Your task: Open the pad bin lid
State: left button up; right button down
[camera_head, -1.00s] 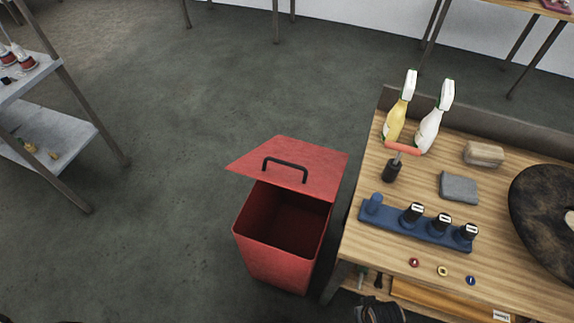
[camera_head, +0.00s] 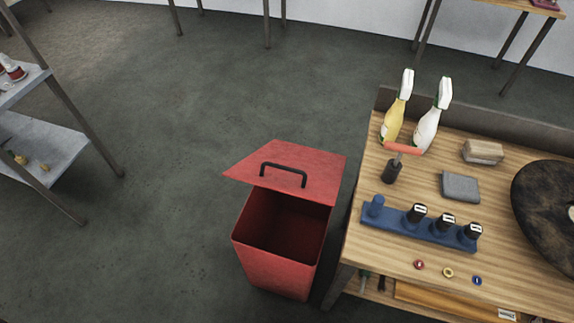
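The red pad bin (camera_head: 272,268) stands on the floor to the left of the wooden workbench. Its red lid (camera_head: 318,170) stands open, tilted up at the back of the bin, with a black handle (camera_head: 283,172) on the face toward me. The dark inside of the bin shows and looks empty, though its bottom is hard to make out. Neither of my grippers is in view.
The workbench (camera_head: 396,262) carries a yellow spray bottle (camera_head: 395,118), a white spray bottle (camera_head: 430,128), a roller (camera_head: 393,170), a blue rack (camera_head: 400,228) with dark bottles, a grey block (camera_head: 460,187) and a black disc. A metal shelf (camera_head: 48,150) stands left. The floor between is clear.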

aim_at(310, 173)
jog(key=i+j+z, duration=0.2)
jog(key=j+z, duration=0.2)
jog(key=j, duration=0.25)
jog(key=i+j+z, duration=0.1)
jog(key=j+z, duration=0.25)
jog(key=j, duration=0.3)
jog(key=j+z, duration=0.4)
jog(key=j, duration=0.3)
